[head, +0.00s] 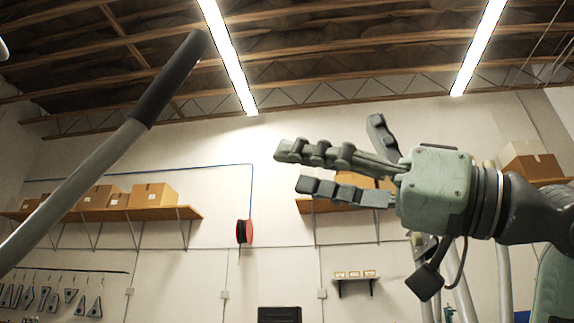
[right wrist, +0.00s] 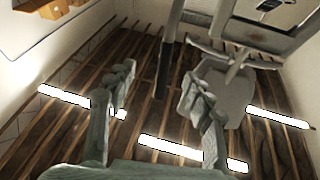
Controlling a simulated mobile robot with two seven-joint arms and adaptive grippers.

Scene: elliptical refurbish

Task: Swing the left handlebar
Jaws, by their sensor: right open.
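The handlebar (head: 95,170) at the left of the head view is a grey pole rising diagonally to a black grip (head: 172,80) at its upper end. My right gripper (head: 296,168) is at the right of that view, its fingers pointing left. It is open and empty, with a clear gap between it and the black grip. In the right wrist view, its open fingers (right wrist: 160,90) show with nothing between them. A dark-gripped bar (right wrist: 164,68) shows beyond them there; I cannot tell which handlebar it is. My left gripper is not seen.
Grey machine parts (right wrist: 235,95) stand at the right in the right wrist view. Grey poles (head: 462,290) show below my right wrist. Wall shelves with boxes (head: 152,194) and a red reel (head: 244,232) are in the background. The space between handlebar and right gripper looks clear.

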